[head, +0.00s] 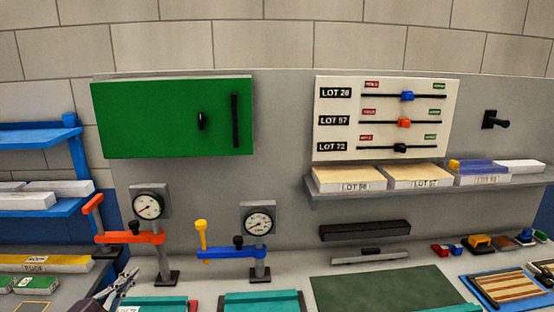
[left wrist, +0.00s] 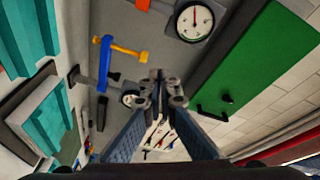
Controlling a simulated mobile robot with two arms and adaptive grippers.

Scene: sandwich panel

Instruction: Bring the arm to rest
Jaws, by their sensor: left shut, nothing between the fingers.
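My left gripper (head: 122,284) is at the lower left of the head view, in front of the bench and below the orange-handled gauge clamp. In the left wrist view its fingers (left wrist: 160,90) meet at the tips, shut with nothing between them. It touches nothing that I can see. My right gripper is in neither view.
An orange-handled clamp (head: 130,238) and a blue-handled clamp (head: 228,252) stand under dial gauges. Teal blocks (head: 262,302) lie at the front. A green panel (head: 150,120) and a white slider board (head: 380,85) hang behind. Blue shelves (head: 40,135) stand at left.

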